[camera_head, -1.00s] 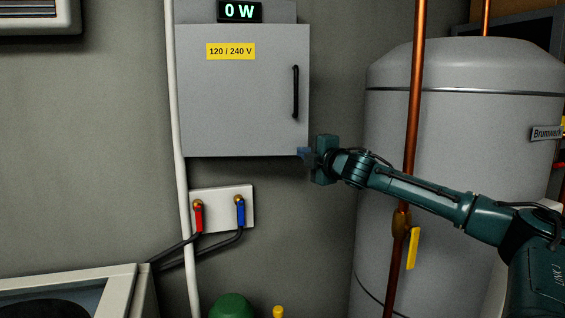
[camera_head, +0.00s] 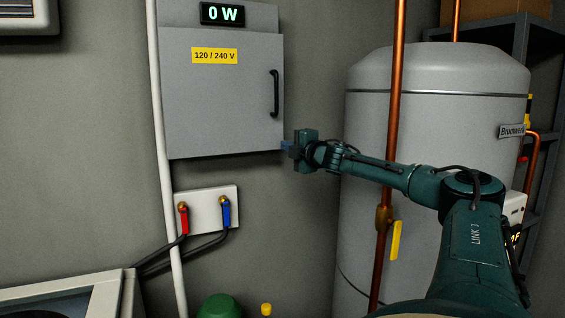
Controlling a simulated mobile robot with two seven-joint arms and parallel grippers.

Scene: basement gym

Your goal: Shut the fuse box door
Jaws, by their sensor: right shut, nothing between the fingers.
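The grey fuse box door (camera_head: 220,105) carries a yellow 120 / 240 V label and a black vertical handle (camera_head: 274,93) near its right edge. It lies over the front of the fuse box (camera_head: 267,17) and looks closed or very nearly so; I cannot tell whether a small gap remains. My right gripper (camera_head: 287,146) is shut and empty. Its fingertips are at the lower right corner of the door, below the handle; whether they touch it is unclear. My left gripper is not in view.
A copper pipe (camera_head: 393,125) with a yellow valve lever (camera_head: 395,240) stands before a grey tank (camera_head: 435,130), behind my right arm. A plate with red and blue valves (camera_head: 208,209) sits below the box. A white pipe (camera_head: 160,120) runs along the left.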

